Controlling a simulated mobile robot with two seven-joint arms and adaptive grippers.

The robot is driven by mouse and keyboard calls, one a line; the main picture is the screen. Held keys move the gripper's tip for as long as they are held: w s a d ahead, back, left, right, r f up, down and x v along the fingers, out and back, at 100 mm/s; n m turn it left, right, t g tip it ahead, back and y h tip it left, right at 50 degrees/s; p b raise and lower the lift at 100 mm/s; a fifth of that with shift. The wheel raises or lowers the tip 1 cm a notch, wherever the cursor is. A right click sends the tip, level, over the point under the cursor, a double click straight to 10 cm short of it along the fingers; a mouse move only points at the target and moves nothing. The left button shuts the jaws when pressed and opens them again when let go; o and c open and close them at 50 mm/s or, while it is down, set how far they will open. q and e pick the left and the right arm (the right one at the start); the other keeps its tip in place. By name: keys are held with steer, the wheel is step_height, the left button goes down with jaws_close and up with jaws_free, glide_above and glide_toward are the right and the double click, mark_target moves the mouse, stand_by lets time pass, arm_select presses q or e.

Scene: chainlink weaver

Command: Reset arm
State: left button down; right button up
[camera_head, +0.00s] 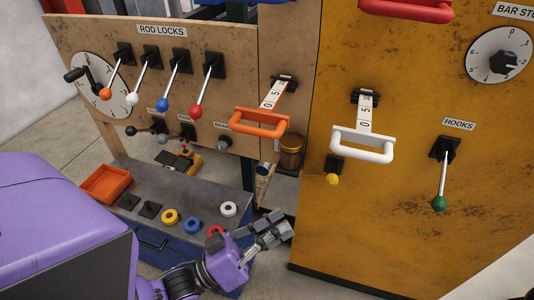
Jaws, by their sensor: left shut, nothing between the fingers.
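My left arm comes in from the lower left, purple with dark joints. Its gripper (280,226) is shut and empty, in front of the right end of the low workbench (182,190), pointing up and right. It is apart from the levers and handles on the panels. My right gripper does not show. The arm hides part of the bench's front and a red ring (214,231) shows just behind it.
A wooden panel has several rod-lock levers (203,98), a dial (98,90) and an orange handle (259,124). The yellow cabinet (400,210) carries a white handle (361,146), a green-knobbed lever (440,190) and another dial (500,58). An orange tray (105,184) sits on the bench.

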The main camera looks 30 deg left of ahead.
arm_select(q)
step_height(320, 180, down, 13)
steer(key=a+m+g+y+p, duration=0.1)
steer(key=m+g+y+p, duration=0.15)
steer(key=g+y, duration=0.3)
arm_select(e)
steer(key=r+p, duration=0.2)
steer(key=p, duration=0.1)
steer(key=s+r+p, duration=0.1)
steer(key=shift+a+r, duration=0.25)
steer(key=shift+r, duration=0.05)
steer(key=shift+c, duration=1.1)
arm_select(q)
steer(key=s+a+f+n+g+y, duration=0.1)
steer(key=s+f, duration=0.3)
steer(key=s, duration=0.5)
steer(key=s+f+n+g+y, duration=0.1)
steer(key=s+f+g+y, duration=0.2)
steer(key=s, duration=0.6)
steer(key=shift+a+f+y, duration=0.35)
steer(key=shift+f+y, duration=0.05)
steer(key=shift+y, duration=0.35)
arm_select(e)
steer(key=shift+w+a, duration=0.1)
